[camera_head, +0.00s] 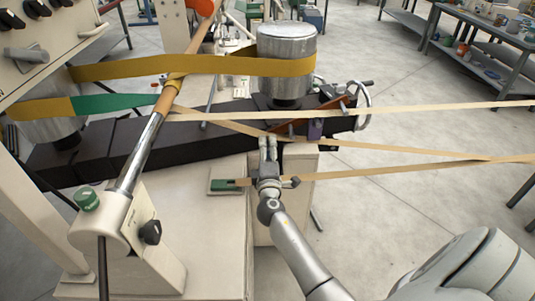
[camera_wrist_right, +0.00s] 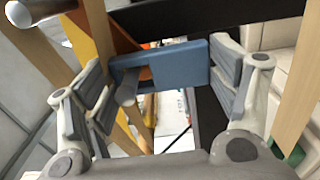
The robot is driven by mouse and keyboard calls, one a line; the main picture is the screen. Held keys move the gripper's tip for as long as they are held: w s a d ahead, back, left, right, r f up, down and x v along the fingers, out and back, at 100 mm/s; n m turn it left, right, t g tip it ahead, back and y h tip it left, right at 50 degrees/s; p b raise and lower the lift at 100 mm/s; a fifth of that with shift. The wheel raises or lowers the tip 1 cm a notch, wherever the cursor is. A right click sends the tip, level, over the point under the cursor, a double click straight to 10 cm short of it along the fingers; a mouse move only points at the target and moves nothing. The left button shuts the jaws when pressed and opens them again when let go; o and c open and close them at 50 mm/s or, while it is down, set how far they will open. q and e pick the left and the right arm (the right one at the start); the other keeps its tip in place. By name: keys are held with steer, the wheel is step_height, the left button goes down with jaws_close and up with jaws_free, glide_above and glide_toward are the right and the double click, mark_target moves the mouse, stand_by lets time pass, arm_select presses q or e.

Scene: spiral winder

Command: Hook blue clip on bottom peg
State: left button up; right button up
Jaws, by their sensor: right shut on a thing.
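My right gripper (camera_head: 268,142) reaches up from the bottom of the head view to the dark beam, beside the tan belts. In the right wrist view, its two fingers stand either side of the blue clip (camera_wrist_right: 182,65). The gripper is shut on the clip, a flat blue-grey block with a short rounded part at its left. An orange plate and tan belt lie just behind its left end. In the head view I cannot clearly make out the clip at the fingertips. A metal rod end (camera_wrist_right: 20,12) shows at upper left; I cannot tell whether it is the bottom peg. My left gripper is not in view.
Tan belts (camera_head: 400,110) stretch right from the machine, above and below my gripper. A slanted metal post (camera_head: 140,155) stands left. A handwheel (camera_head: 363,106) is at right.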

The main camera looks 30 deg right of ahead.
stand_by(0.3)
steer(key=o, duration=1)
steer(key=shift+c, duration=0.2)
steer(key=shift+s, duration=0.1)
steer(key=v, duration=1.2)
steer(key=s+a+f+m+g+y, duration=0.1)
steer(key=s+a+f+g+y, duration=0.2)
steer(key=f, duration=0.9)
steer(key=s+a+f+m+g+y, duration=0.1)
steer(key=s+a+f+g+y, duration=0.3)
steer(key=f, duration=0.7)
steer(key=s+a+f+m, duration=0.1)
steer(key=s+f, duration=0.4)
steer(key=f, duration=0.7)
steer(key=s+f+m+g, duration=0.2)
steer(key=s+f, duration=0.3)
steer(key=s, duration=0.5)
steer(key=s+f+m+g+y, duration=0.1)
steer(key=s+f+m+g, duration=0.1)
steer(key=s+f, duration=0.4)
steer(key=s+f+m+g+y, duration=0.1)
steer(key=s+f, duration=0.5)
steer(key=s, duration=0.9)
steer(key=shift+s+a+m+g, duration=0.45)
steer(key=shift+m+g, duration=0.25)
steer(key=shift+g, duration=0.5)
